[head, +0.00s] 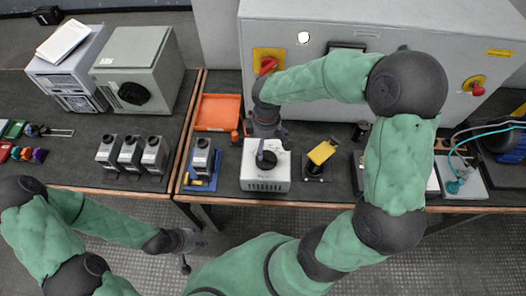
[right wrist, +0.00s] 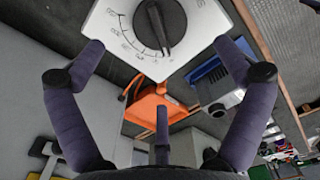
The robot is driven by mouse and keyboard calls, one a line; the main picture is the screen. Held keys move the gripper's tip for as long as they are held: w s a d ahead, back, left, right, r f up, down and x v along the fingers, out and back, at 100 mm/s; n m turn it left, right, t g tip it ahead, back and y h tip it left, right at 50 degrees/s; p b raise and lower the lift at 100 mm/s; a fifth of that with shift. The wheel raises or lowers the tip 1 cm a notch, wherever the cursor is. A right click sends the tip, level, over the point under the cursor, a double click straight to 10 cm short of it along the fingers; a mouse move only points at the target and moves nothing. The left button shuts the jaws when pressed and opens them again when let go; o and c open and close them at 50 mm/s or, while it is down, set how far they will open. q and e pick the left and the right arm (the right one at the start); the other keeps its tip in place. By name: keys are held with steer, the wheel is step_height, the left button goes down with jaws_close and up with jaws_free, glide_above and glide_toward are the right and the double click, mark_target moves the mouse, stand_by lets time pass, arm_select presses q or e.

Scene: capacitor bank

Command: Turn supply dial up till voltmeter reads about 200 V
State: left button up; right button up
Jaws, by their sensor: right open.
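A white supply box (head: 265,182) stands on the bench, with a round black dial (head: 266,161) on top. In the right wrist view the dial (right wrist: 160,28) has a raised grip bar and a printed scale around it. The scale numbers are too small to read surely. My right gripper (head: 270,144) is above the box at the dial. In the right wrist view my right gripper (right wrist: 160,48) is open, its fingers spread either side of the dial and apart from it. My left gripper (head: 186,253) hangs low in front of the bench. I cannot make out a voltmeter reading.
An orange tray (head: 218,112) lies behind the box. A grey-and-blue unit (head: 202,157) stands left of it, and a yellow-topped switch (head: 321,153) right of it. A grey cabinet (head: 222,18) rises behind the bench. Several grey capacitors (head: 130,152) stand farther left.

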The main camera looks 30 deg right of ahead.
mark_target(266, 156)
step_height(266, 156, down, 10)
steer(key=b, duration=0.2)
steer(key=shift+r+b, duration=0.2)
steer(key=shift+b, duration=0.2)
steer(key=c, duration=1.1)
